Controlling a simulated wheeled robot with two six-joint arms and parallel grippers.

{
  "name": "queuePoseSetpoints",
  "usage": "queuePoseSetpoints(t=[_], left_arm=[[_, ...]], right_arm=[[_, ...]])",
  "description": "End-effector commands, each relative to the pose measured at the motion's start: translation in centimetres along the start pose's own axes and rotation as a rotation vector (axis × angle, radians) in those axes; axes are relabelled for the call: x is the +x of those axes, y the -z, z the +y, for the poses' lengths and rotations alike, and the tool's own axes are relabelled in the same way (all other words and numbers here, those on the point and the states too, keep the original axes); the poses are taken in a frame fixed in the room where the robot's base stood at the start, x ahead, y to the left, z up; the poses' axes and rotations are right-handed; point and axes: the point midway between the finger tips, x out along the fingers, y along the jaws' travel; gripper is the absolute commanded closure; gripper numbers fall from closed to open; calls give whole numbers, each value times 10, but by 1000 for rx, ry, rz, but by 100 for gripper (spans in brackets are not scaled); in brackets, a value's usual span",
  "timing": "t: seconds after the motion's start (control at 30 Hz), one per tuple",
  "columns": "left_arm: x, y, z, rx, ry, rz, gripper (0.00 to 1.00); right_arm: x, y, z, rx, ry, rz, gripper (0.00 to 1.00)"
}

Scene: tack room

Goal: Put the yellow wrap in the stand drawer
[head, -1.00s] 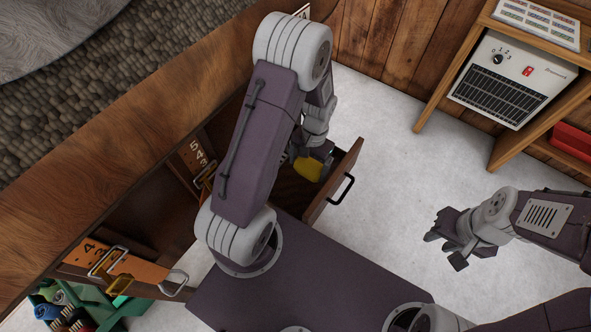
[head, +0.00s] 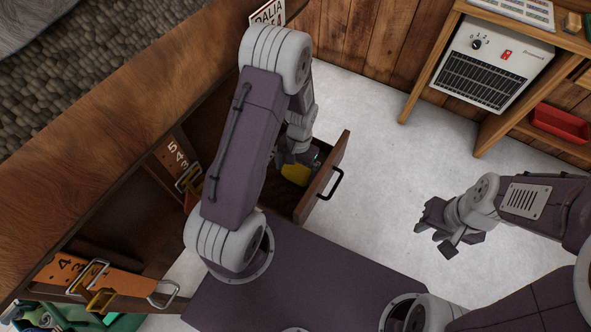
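The yellow wrap (head: 295,174) shows in the head view inside the opening of the pulled-out wooden drawer (head: 324,178). My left gripper (head: 295,160) points down into the drawer, directly at the wrap. Its wrist and my arm hide the fingers and part of the wrap, so I cannot see whether they grip it. I cannot tell whether the wrap touches the drawer floor. The drawer front has a dark handle (head: 331,184). My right gripper (head: 440,232) is open and empty over the pale floor, well to the right of the drawer.
The brown wooden stand (head: 120,125) fills the left. Orange numbered boards (head: 115,280) with metal handles and a green caddy (head: 120,322) are at the lower left. A white heater (head: 492,62) and red bin (head: 561,123) are at the upper right. The floor between is clear.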

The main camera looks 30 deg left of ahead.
Motion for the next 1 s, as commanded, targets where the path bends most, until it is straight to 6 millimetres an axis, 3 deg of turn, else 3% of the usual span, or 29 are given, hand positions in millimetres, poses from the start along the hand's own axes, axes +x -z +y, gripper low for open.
queuePoseSetpoints(t=[0.17, 0.4, 0.6, 0.87, 1.0], left_arm=[[-12, 0, 0, 0, 0, 2, 0], [-75, 0, 0, 1, 1, 5, 0], [-113, 0, 0, 0, 0, 3, 0], [-124, -1, 0, 0, 0, 1, 0], [-147, -20, 10, -22, -1, 57, 0]], right_arm=[[-7, 1, 0, 0, 0, 0, 68], [-39, 4, -1, 0, 0, 0, 68], [-54, 6, -1, 0, 0, 0, 68], [-56, 6, -1, 0, 0, 0, 68], [-56, 6, -1, 0, 0, 0, 68]])
